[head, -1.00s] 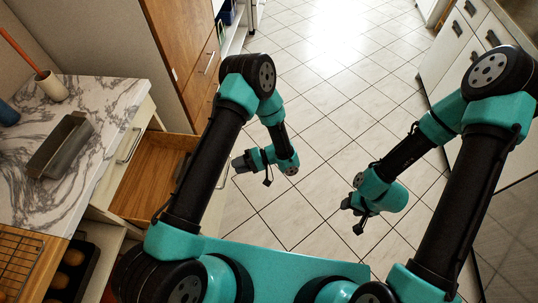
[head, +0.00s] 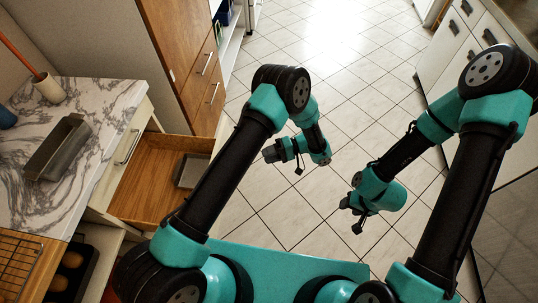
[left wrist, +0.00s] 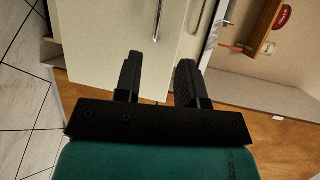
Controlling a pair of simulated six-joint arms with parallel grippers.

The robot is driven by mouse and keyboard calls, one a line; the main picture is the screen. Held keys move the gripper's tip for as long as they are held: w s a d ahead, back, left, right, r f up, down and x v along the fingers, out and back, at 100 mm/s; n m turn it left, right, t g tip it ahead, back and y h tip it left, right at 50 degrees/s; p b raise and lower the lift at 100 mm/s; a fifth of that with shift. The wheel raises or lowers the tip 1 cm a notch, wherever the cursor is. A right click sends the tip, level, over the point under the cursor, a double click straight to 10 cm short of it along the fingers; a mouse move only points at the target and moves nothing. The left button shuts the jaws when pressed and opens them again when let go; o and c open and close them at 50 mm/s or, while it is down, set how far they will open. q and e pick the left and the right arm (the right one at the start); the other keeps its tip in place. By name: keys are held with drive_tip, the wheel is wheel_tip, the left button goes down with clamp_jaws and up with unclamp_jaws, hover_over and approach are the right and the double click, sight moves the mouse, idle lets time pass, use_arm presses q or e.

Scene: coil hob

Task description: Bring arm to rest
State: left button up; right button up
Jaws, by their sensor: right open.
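My left gripper (head: 270,153) hangs over the tiled floor in the head view, to the right of the open drawer and clear of it. In the left wrist view its two black fingers (left wrist: 158,82) are apart with nothing between them. A white cabinet front with a metal handle shows beyond them. My right gripper (head: 350,212) hangs over the floor further right in the head view, small and dark, with nothing seen held in it.
An open wooden drawer (head: 150,180) juts out at left, with a grey item (head: 190,172) inside. The marble counter (head: 100,110) bears a grey tray (head: 58,148). Baked goods sit on a dark tray (head: 85,275) below. White cabinets (head: 455,45) stand at right. The floor (head: 310,60) between is clear.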

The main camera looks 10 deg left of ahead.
use_arm(q)
drive_tip(key=x, duration=1.6)
drive_tip(key=shift+w, duration=0.1)
drive_tip(key=v, duration=1.3)
drive_tip(key=shift+d, duration=0.25)
drive_tip(key=shift+x, duration=7.4)
drive_tip(key=shift+w, duration=0.1)
